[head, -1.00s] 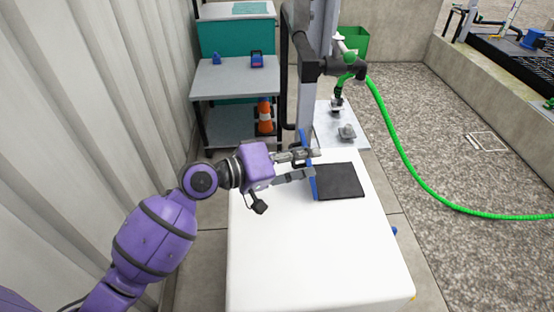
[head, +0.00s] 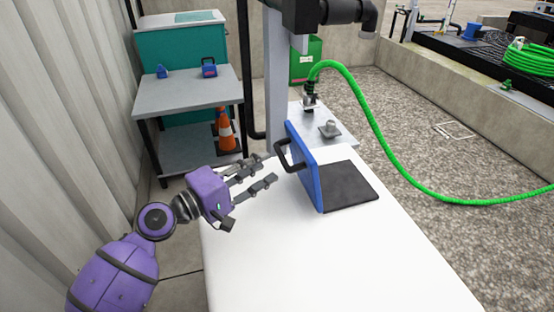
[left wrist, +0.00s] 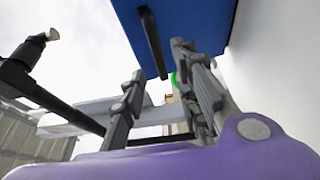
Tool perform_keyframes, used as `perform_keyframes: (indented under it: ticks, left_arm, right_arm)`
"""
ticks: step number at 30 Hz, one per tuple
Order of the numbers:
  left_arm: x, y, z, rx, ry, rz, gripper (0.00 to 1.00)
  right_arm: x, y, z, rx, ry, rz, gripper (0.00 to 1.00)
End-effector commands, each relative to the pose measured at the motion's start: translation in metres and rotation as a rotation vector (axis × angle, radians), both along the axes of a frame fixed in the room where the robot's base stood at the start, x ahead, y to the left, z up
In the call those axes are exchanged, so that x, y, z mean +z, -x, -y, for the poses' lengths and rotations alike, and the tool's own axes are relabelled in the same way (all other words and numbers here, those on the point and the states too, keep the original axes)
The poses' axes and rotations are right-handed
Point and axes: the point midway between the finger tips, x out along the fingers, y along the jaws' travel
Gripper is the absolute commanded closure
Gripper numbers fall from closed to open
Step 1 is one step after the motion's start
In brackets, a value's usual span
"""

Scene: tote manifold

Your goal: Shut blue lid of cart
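The blue lid (head: 308,172) of the white cart (head: 300,270) stands upright at the left edge of a dark square opening (head: 349,186) in the cart top. A black handle (head: 287,156) sticks out from the lid's left face. My left gripper (head: 268,170) is open and empty, just left of the lid and apart from it in the head view. In the left wrist view the blue lid (left wrist: 185,25) and its handle (left wrist: 152,40) are above and beyond the spread fingers (left wrist: 160,75). My right gripper is not in view.
A grey pole and dark pipes (head: 339,11) rise behind the cart. A green hose (head: 390,150) runs to the right. A grey shelf table (head: 186,92) with blue items and an orange cone (head: 226,131) stands back left. The cart's front top is clear.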

Motion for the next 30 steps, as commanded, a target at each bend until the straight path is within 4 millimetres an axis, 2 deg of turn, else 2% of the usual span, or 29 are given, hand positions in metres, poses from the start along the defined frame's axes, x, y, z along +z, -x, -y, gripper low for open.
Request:
perform_keyframes:
  ticks: [6,12,23,30]
  left_arm:
    - [0.003,-0.024,0.029,-0.002,0.001,0.002,0.71]
    - [0.002,-0.039,0.046,-0.002,-0.001,0.0,0.71]
    - [0.002,-0.042,0.051,-0.001,-0.002,0.001,0.71]
    - [0.002,-0.042,0.051,-0.001,-0.002,0.001,1.0]
  right_arm:
    - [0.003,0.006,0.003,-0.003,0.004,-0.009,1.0]
    - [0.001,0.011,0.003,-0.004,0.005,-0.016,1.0]
    - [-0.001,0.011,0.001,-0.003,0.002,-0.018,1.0]
    - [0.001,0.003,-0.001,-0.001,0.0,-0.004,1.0]
